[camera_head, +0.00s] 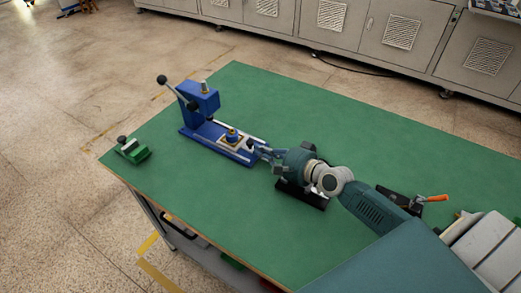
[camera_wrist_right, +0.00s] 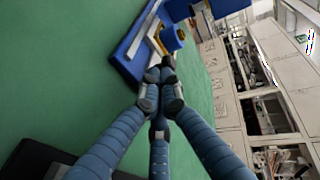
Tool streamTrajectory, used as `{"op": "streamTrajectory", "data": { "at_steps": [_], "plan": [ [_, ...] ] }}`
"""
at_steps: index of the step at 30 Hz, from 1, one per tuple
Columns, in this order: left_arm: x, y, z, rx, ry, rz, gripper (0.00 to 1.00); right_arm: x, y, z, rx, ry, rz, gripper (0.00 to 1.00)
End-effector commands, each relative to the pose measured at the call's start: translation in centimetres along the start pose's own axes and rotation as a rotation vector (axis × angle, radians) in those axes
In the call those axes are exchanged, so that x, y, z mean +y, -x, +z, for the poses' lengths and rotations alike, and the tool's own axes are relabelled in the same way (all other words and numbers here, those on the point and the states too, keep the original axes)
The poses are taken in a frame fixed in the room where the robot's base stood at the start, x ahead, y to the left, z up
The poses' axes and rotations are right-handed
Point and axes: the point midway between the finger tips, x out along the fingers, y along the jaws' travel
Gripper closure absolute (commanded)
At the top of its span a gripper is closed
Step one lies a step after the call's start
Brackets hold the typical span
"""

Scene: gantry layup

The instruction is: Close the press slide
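The blue press (camera_head: 200,98) stands on the green table, with a lever and black ball at its left. Its slide (camera_head: 231,143) sits out on the rail in front of the press column and carries a pale plate with a blue and yellow part (camera_head: 232,134). A dark knob (camera_head: 250,144) is at the slide's near end. My right gripper (camera_head: 262,150) is at that end of the rail. In the right wrist view its fingers (camera_wrist_right: 160,78) converge at the knob; whether they pinch it or only touch it, I cannot tell. My left gripper is not in view.
A small green fixture with a black knob (camera_head: 132,149) stands near the table's left edge. A black block (camera_head: 303,194) lies beneath my right wrist. A clamp with an orange handle (camera_head: 430,199) lies at the right. The table (camera_head: 300,110) is clear behind the rail.

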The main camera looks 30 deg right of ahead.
Motion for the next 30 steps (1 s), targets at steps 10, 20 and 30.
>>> {"op": "streamTrajectory", "data": {
  "at_steps": [10, 20, 30],
  "plan": [
    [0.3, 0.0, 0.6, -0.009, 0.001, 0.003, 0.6, 0.0, -0.5, 0.0, 0.0, 0.0, 0.0, 1.0],
    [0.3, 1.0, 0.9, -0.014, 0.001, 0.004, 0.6, -1.8, -4.6, 0.8, 0.002, -0.004, -0.007, 1.0],
    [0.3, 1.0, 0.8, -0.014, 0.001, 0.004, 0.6, -2.9, -9.7, 2.0, -0.001, 0.001, 0.0, 1.0]
  ]
}}
